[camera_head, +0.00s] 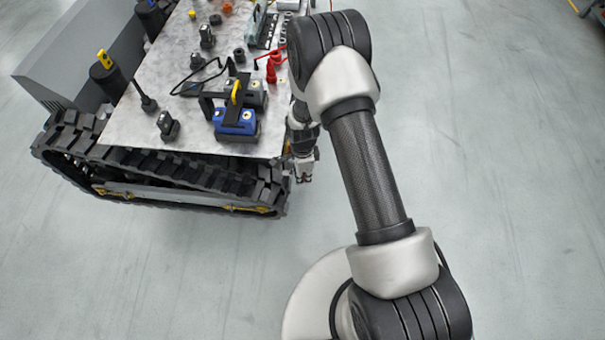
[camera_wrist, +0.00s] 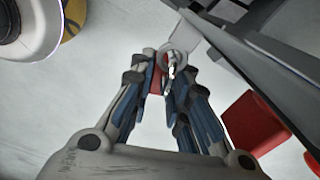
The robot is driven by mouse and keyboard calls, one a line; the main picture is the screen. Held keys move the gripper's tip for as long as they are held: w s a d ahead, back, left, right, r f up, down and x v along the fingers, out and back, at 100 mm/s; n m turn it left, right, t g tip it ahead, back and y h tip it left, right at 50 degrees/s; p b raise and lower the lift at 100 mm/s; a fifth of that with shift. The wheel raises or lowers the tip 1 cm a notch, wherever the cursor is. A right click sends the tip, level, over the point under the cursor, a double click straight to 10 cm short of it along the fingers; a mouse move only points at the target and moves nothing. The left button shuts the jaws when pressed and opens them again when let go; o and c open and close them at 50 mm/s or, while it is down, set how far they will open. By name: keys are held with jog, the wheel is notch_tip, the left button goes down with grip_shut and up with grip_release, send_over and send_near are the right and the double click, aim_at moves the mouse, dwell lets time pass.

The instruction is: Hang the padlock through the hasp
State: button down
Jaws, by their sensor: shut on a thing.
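In the wrist view, my gripper (camera_wrist: 164,82) is shut on the padlock (camera_wrist: 157,78), a small red body with a pale metal shackle. The shackle ring rises just beyond the fingertips, and the fingers cover part of the body. In the head view, my gripper (camera_head: 304,172) hangs beside the right edge of the tracked carrier, below the top's level; the padlock cannot be made out there. I cannot make out the hasp for certain. The shackle shows close to a grey edge at the upper right of the wrist view, and I cannot tell whether they touch.
The carrier's marbled top (camera_head: 190,75) holds a blue block (camera_head: 236,122), black fixtures and red fittings. Black tracks (camera_head: 180,178) run along its near side. In the wrist view, a red block (camera_wrist: 252,122) stands right of the fingers. The floor right of my arm is clear.

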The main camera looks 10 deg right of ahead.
jog(key=shift+f, duration=0.35)
jog(key=c, duration=1.4)
grip_release()
jog(key=shift+c, duration=0.2)
jog(key=shift+r, duration=0.1)
notch_tip(320, 180, up, 12)
